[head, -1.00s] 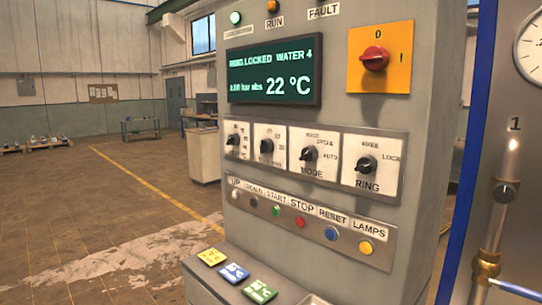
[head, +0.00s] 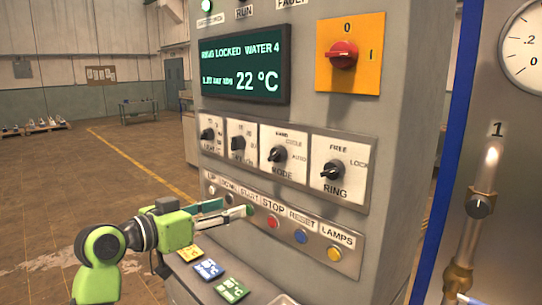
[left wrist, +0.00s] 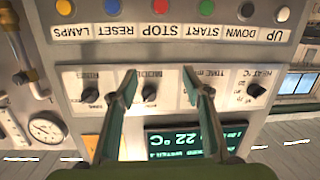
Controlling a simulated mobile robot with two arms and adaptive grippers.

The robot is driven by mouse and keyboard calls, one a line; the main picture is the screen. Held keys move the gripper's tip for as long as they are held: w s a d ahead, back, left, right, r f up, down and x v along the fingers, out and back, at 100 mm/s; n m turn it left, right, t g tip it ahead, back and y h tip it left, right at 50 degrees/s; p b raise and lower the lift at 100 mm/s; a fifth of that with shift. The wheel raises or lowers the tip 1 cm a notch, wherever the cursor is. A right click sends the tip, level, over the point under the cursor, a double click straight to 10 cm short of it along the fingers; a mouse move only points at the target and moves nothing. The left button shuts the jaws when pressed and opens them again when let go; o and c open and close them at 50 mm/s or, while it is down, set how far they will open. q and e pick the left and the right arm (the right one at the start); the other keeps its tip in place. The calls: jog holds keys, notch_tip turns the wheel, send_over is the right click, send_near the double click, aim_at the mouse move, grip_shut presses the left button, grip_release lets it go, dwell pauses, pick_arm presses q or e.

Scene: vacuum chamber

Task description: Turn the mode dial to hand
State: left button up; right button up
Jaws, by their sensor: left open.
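The mode dial (head: 278,155) is a black knob on a white plate marked MODE, with HAND, CYCLE and AUTO around it. Its pointer seems to face right, towards AUTO, but is small to read. My left gripper (head: 236,207) is open and empty, below and left of the dial, in front of the button row. In the left wrist view, which is upside down, the mode dial (left wrist: 149,93) appears between the two spread fingers (left wrist: 160,75), with nothing gripped. My right gripper is not in view.
The ring dial (head: 333,171) is right of the mode dial; two more dials are on its left. Coloured buttons (head: 272,221) run below. A red switch (head: 343,54) and a green display (head: 240,70) are above. A pipe with a valve (head: 480,205) stands right.

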pick_arm(q)
jog(key=m+h, duration=0.2)
send_near(271, 157)
jog(key=v, duration=0.4)
jog(key=p+x, duration=0.5)
jog(key=x, duration=0.7)
jog(key=shift+d+r, duration=0.1)
jog(key=shift+d, duration=0.15)
jog(key=shift+w+d, duration=0.45)
jog(key=shift+w, duration=0.1)
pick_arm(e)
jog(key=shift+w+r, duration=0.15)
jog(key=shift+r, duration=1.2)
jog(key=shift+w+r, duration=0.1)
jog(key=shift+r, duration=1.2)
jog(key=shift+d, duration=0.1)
pick_arm(q)
jog(key=c, duration=1.1)
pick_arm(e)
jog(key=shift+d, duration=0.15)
